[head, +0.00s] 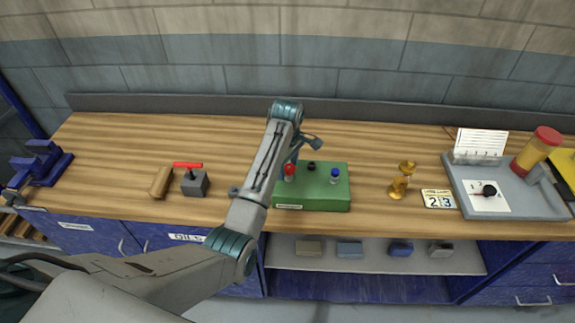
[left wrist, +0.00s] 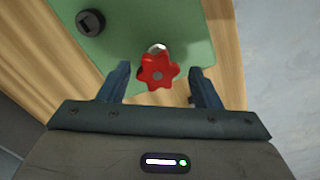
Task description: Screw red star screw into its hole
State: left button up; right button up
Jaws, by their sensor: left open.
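The red star screw (head: 289,170) stands at the left part of the green block (head: 313,199) on the table. In the left wrist view the red star screw (left wrist: 158,72) shows its head, with a bit of pale metal behind it, over the green block (left wrist: 135,40). My left gripper (left wrist: 160,82) is open, with one finger on each side of the star head and a gap at both sides. In the head view my left gripper (head: 304,146) is partly hidden by its own arm. How deep the screw sits is hidden. My right gripper is not in view.
A black round piece (head: 311,166) and a blue-headed screw (head: 335,175) are on the same block. A grey block with a red handle (head: 194,182) stands to the left.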

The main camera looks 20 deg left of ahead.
pick_arm(q)
jog(key=n, duration=0.6)
jog(key=shift+s, duration=0.1)
jog(key=n, duration=0.6)
jog(key=shift+d, duration=0.15)
jog(key=shift+r, duration=0.3)
jog(key=shift+w, duration=0.2)
jog(key=shift+c, duration=0.5)
jog(key=c, duration=1)
jog(key=m, duration=0.4)
jog(key=shift+m, duration=0.4)
jog(key=shift+m, duration=2.2)
